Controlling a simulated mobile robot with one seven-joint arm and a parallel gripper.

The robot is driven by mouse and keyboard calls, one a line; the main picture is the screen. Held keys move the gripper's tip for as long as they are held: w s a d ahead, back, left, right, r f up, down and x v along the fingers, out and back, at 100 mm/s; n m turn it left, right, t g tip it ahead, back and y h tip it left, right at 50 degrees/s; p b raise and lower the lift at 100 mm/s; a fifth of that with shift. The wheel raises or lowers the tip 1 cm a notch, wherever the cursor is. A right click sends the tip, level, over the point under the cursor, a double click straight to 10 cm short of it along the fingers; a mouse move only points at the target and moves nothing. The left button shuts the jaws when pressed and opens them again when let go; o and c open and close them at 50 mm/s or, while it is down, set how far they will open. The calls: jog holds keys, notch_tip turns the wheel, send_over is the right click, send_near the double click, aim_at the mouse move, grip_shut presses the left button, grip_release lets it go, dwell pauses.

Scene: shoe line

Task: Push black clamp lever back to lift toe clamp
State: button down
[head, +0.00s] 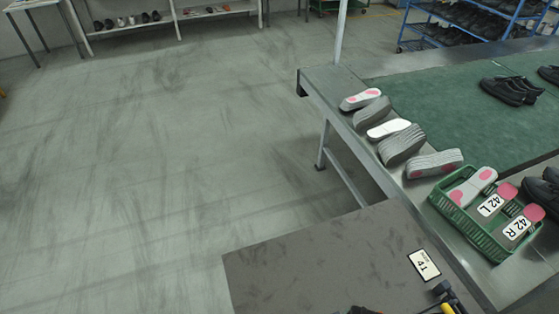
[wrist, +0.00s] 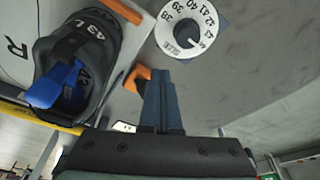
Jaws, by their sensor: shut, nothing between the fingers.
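In the wrist view my gripper (wrist: 163,78) points up the picture, its two fingers shut together with nothing between them. A dark shoe (wrist: 77,65) marked 43 L, with a blue piece (wrist: 55,84) inside its opening, is to the left of the fingers and apart from them. An orange part (wrist: 136,78) is just left of the fingers; I cannot tell whether they touch. In the head view a black knobbed part (head: 441,288) shows at the bottom edge beside a yellow piece (head: 447,308). I cannot tell for sure which part is the clamp lever or toe clamp.
A white size dial (wrist: 186,28) is beyond the fingertips on a grey surface. In the head view, a grey board (head: 310,262) with a 41 card (head: 424,265) adjoins a bench holding soles and a green crate (head: 467,225). Open floor is on the left.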

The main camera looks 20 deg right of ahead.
jog(key=shift+w+d+b, duration=0.2)
jog(key=shift+d+b, duration=0.55)
jog(key=shift+d, duration=1.45)
jog(key=shift+w+d+b, duration=0.15)
jog(key=shift+d+b, duration=0.6)
jog(key=shift+d, duration=1.4)
jog(key=shift+a, duration=0.1)
jog(key=shift+a+r+p, duration=0.15)
jog(key=shift+a+p, duration=0.5)
jog(key=w+d+p+v, duration=0.1)
jog(key=p+v, duration=0.7)
jog(key=shift+d+r, duration=0.25)
jog(key=shift+r, duration=0.25)
